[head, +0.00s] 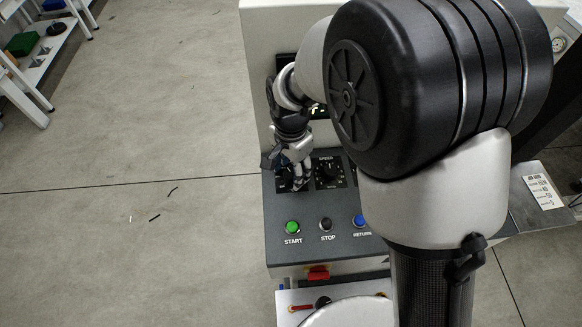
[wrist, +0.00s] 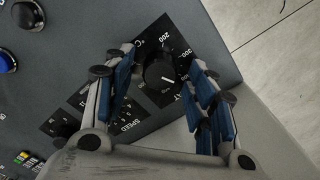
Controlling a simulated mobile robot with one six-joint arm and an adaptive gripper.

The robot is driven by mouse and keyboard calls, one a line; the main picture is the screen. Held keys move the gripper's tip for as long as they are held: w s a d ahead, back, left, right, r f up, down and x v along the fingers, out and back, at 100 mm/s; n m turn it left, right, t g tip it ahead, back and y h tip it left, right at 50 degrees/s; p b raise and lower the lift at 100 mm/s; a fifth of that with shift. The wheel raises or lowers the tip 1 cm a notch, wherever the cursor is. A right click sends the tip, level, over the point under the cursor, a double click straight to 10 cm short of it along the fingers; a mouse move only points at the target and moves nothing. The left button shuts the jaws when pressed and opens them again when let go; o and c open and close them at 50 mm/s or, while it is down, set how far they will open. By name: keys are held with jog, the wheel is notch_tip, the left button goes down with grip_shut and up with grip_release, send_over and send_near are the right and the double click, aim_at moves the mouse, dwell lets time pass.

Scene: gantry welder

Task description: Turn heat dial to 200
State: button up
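The heat dial (wrist: 157,70) is a round black knob on a black scale plate, between my fingers in the wrist view. A short white mark on it points to the lower right, toward the partly hidden HEAT lettering, away from the 200 printed at the plate's upper edge. My gripper (wrist: 163,58) is open, with one blue-padded finger on each side of the dial and gaps visible between pads and knob. In the head view my gripper (head: 292,180) points down at the panel's left end and hides most of the heat dial.
The speed dial (head: 328,172) sits just right of my gripper. Green START (head: 292,227), black STOP (head: 326,224) and blue RETURN (head: 359,221) buttons line the panel's front. A red part (head: 318,273) is below. My arm hides the panel's right side. Open floor lies left.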

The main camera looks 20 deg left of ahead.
jog(key=c, duration=1)
jog(key=shift+n, duration=0.4)
jog(key=n+p, duration=0.1)
jog(key=n, duration=0.1)
jog(key=shift+r+n, duration=0.1)
jog(key=shift+n, duration=0.3)
jog(key=shift+c, duration=0.2)
jog(key=n+p, duration=0.1)
jog(key=n, duration=0.3)
jog(key=shift+n+p, duration=0.3)
jog(key=n+p, duration=0.1)
jog(key=n, duration=0.6)
jog(key=n+p, duration=0.1)
jog(key=n, duration=0.5)
jog(key=shift+n, duration=0.3)
